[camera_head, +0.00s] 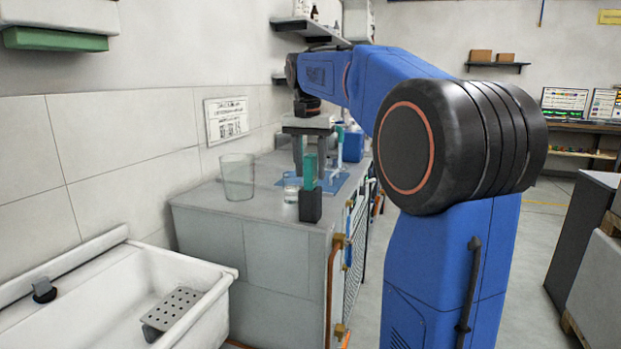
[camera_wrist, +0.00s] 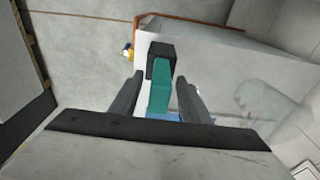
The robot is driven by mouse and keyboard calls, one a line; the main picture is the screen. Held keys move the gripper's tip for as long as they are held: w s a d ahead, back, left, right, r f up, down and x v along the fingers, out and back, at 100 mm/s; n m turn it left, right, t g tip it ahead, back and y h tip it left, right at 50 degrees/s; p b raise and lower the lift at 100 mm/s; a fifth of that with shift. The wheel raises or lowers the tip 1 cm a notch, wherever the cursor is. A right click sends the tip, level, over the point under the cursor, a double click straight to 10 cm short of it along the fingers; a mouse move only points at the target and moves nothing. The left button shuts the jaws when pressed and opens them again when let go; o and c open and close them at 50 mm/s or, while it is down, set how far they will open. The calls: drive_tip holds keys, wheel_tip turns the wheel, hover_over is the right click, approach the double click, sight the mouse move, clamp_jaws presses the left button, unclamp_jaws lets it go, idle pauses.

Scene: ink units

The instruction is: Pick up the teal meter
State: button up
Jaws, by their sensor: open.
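The teal meter (camera_head: 309,172) stands upright in or on a dark block (camera_head: 311,206) near the front edge of the grey cabinet top. In the wrist view the teal meter (camera_wrist: 160,92) shows between my two fingers, with the dark block (camera_wrist: 161,56) at its far end. My gripper (camera_wrist: 160,80) is open, one finger on each side of the meter, with a gap visible at each side. In the head view my gripper (camera_head: 303,160) points down just behind the meter, and its fingers are partly hidden by it.
A clear glass beaker (camera_head: 238,178) stands left of the meter, and a small glass jar (camera_head: 291,191) is close beside it. A white sink (camera_head: 110,290) is at lower left.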

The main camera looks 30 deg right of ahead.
drive_tip(key=shift+d+f, duration=0.1)
drive_tip(key=shift+f, duration=0.7)
clamp_jaws()
drive_tip(key=shift+r, duration=0.1)
